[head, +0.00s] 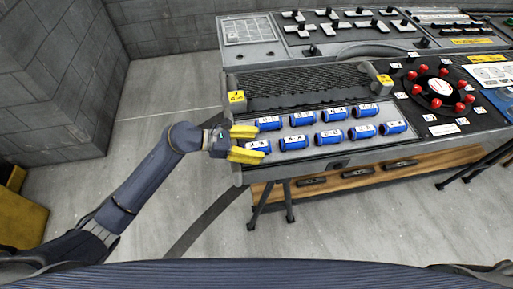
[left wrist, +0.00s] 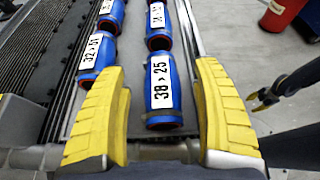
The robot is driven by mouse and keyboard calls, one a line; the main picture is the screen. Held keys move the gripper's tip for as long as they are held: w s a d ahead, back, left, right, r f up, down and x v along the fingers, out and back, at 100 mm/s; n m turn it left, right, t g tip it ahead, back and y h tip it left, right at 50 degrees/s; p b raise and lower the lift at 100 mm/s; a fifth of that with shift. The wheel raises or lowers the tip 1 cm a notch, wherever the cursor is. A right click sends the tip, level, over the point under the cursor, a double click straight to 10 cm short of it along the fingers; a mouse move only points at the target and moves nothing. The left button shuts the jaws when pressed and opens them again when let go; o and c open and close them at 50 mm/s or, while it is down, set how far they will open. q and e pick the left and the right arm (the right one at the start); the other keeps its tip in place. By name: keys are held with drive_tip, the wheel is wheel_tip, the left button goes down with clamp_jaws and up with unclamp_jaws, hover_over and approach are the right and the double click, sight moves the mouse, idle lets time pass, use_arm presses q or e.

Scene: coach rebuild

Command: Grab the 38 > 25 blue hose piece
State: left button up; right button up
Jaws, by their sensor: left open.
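The blue hose piece labelled 38 > 25 (left wrist: 160,92) lies label up in the left wrist view, its near end between my spread fingers and apart from both. My left gripper (left wrist: 160,120) is open and empty. In the head view my left gripper (head: 243,143) is at the left end of the front row, at the leftmost hose piece (head: 258,146), whose label is too small to read there. My right gripper (left wrist: 261,99) seems to show small at the right of the left wrist view; its jaw state is unclear.
A blue piece labelled 32 > 51 (left wrist: 97,52) lies just left of it. Several more blue pieces (head: 332,137) fill two rows on the grey tray. A ribbed black panel (head: 305,85) lies behind them. Red knobs (head: 440,88) stand at right.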

sight(265, 146)
use_arm(q)
drive_tip(key=shift+x, duration=1.7)
drive_tip(key=shift+s, duration=0.1)
drive_tip(key=c, duration=1.4)
drive_tip(key=shift+o, duration=0.2)
drive_tip(key=shift+r, duration=0.1)
